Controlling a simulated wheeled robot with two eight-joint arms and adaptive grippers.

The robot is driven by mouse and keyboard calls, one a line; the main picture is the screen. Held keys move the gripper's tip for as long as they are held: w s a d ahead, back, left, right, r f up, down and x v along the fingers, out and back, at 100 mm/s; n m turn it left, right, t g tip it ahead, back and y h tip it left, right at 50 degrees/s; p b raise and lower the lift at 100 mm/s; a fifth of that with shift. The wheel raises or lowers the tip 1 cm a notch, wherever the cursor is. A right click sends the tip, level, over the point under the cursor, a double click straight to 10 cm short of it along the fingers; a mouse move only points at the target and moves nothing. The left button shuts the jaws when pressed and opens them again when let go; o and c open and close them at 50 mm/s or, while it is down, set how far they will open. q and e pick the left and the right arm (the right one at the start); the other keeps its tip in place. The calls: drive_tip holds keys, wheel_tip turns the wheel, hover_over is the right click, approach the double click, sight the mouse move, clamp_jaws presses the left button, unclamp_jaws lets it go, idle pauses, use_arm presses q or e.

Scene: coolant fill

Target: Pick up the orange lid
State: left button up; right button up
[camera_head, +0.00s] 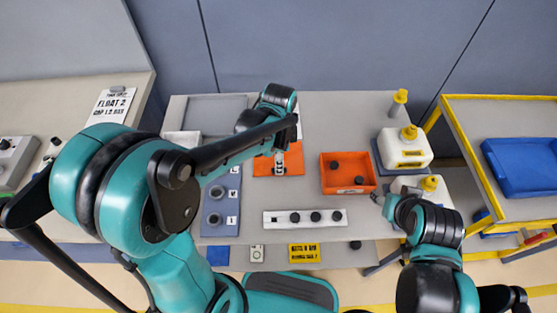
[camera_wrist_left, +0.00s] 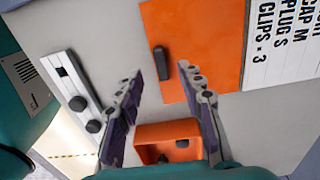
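The orange lid (camera_head: 262,167) is a flat panel on the grey table, partly hidden by my left arm in the head view. In the left wrist view the lid (camera_wrist_left: 205,30) shows a dark bar handle (camera_wrist_left: 162,63). My left gripper (camera_head: 280,168) is above the lid. In the wrist view its fingers (camera_wrist_left: 160,75) are spread with nothing between them, the handle lying just beyond the tips. My right gripper (camera_head: 378,198) is at the table's right side by a white jug; its fingers are too small to read.
An orange open bin (camera_head: 348,188) with dark pieces stands right of the lid. A white strip with dark knobs (camera_head: 305,218) lies in front. White jugs with yellow caps (camera_head: 405,148) stand at the right. A printed sheet (camera_wrist_left: 285,45) lies beside the lid.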

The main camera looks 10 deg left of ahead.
use_arm(q)
wheel_tip(320, 180, down, 4)
drive_tip(key=shift+w+f+b, duration=0.1)
drive_tip(key=shift+w+b, duration=0.05)
drive_tip(key=shift+b, duration=0.7)
clamp_jaws()
